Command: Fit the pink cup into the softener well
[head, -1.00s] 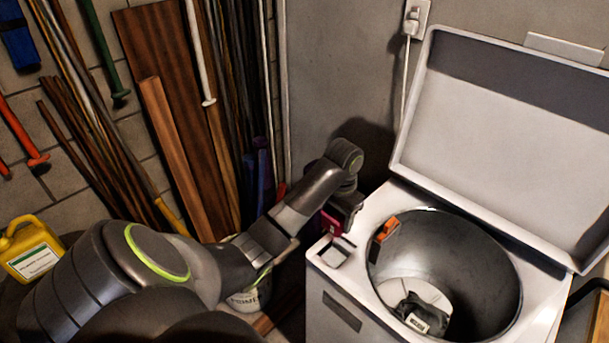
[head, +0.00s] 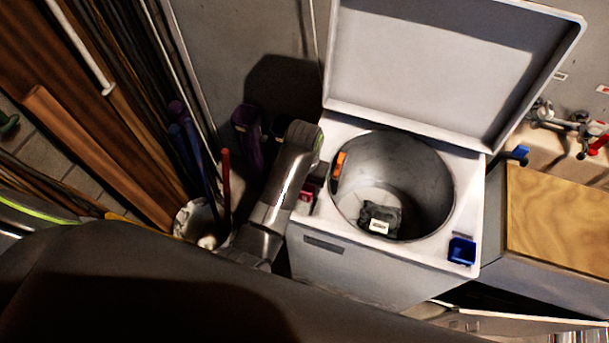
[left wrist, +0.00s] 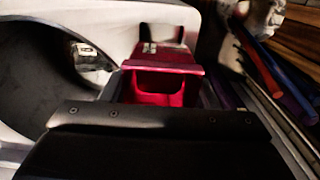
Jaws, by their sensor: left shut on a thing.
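The pink cup (head: 308,190) is at the left side of the washer top, beside the drum opening, partly hidden by my arm. My left gripper (head: 304,198) is shut on it; its fingertips are hard to make out in the head view. In the left wrist view the pink cup (left wrist: 155,88) fills the middle, with its flat rim bar across it and grey edges on both sides. The softener well is covered by the cup and arm in the head view, and I cannot tell how deep the cup sits. My right gripper is not in view.
The washer (head: 340,262) has its lid (head: 440,75) raised behind and an open drum (head: 425,190) holding a dark labelled item (head: 380,218). An orange piece (head: 339,165) is on the drum's left rim. A blue cup (head: 461,250) is at the right front corner. Poles stand left.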

